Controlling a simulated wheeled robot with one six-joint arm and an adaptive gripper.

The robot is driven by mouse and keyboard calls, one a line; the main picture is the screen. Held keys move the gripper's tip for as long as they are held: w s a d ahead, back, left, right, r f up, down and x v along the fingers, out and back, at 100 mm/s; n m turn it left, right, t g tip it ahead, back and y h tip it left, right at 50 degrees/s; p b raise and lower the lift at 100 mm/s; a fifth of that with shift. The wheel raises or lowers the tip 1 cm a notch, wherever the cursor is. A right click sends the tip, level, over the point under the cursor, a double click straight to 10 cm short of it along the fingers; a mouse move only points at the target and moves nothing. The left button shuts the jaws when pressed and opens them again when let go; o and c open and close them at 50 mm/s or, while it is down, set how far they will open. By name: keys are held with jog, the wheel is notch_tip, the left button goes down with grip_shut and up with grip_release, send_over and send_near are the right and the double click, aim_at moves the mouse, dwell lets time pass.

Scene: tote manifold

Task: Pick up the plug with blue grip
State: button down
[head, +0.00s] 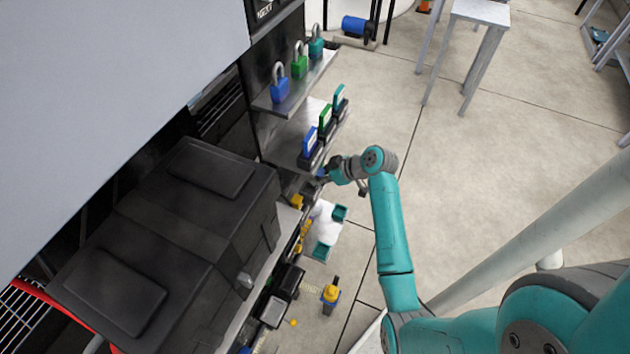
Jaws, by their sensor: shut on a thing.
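My gripper (324,177) is at the outer end of my teal arm, at the front edge of the shelving, just below the middle shelf. A small patch of blue (321,171) shows at its fingertips, consistent with the plug with blue grip. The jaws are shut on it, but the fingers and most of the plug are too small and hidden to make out. Whether the plug still touches a shelf or socket I cannot tell.
The middle shelf (283,150) holds upright blue, green and teal pieces in dark bases, close above my gripper. Blue, green and teal padlocks stand on the upper shelf (262,103). A large black tote (190,225) stands left. Open floor (470,170) lies right.

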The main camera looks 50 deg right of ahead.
jog(key=shift+s+d+r, duration=0.1)
jog(key=shift+s+r, duration=0.1)
jog(key=shift+r, duration=0.4)
jog(key=shift+s+d+r, duration=0.1)
jog(key=shift+s+r, duration=0.05)
jog(key=shift+r, duration=0.4)
jog(key=s+d+g, duration=0.1)
jog(key=s+d, duration=0.2)
jog(key=s, duration=0.6)
jog(key=s+d+r+g+h, duration=0.1)
jog(key=s+d, duration=0.3)
jog(key=s, duration=0.6)
jog(key=shift+s+r+g, duration=0.3)
jog(key=shift+g, duration=0.3)
